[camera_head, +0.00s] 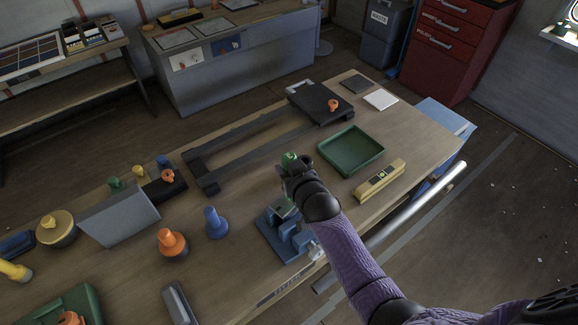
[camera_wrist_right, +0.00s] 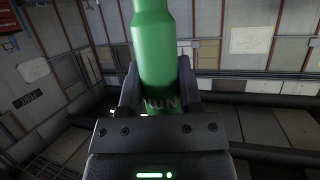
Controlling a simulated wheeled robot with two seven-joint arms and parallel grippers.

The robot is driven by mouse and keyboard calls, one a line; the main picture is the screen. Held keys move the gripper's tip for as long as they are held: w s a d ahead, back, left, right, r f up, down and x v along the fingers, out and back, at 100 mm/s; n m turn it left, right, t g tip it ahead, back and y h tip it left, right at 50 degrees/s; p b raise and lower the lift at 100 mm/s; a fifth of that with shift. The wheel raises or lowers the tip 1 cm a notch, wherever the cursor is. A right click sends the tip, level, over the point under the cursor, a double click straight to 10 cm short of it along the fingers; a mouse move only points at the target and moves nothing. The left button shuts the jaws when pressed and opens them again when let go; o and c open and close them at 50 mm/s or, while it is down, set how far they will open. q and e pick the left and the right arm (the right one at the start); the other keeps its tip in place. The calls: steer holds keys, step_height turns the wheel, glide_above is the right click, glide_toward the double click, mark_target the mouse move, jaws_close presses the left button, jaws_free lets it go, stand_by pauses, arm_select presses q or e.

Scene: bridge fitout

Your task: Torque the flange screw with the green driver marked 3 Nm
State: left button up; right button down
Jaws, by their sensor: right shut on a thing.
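My right gripper (camera_head: 292,172) is shut on a green driver (camera_head: 289,158), whose top pokes out above the fingers in the head view. In the right wrist view the green handle (camera_wrist_right: 155,50) stands between the fingers (camera_wrist_right: 158,95). Part of its dark lettering shows, partly covered by the gripper; I cannot read a number. The gripper is above or just behind a blue vise (camera_head: 277,238) near the bench's front edge. The driver's tip and the flange screw are hidden or too small to make out. My left gripper is not in view.
A blue handle (camera_head: 215,222) and an orange handle (camera_head: 172,242) stand left of the vise. A grey angled stand (camera_head: 120,217) is further left. A green tray (camera_head: 352,150) and a yellow level (camera_head: 380,181) lie to the right. A dark frame (camera_head: 245,145) lies behind.

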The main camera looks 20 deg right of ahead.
mark_target(289, 156)
steer(key=shift+f, duration=0.3)
stand_by(0.7)
steer(key=shift+s, duration=0.1)
stand_by(0.5)
steer(key=shift+p, duration=0.55)
stand_by(2.0)
steer(key=shift+r, duration=0.1)
step_height(289, 156, up, 6)
steer(key=p, duration=0.6)
steer(key=shift+r, duration=0.1)
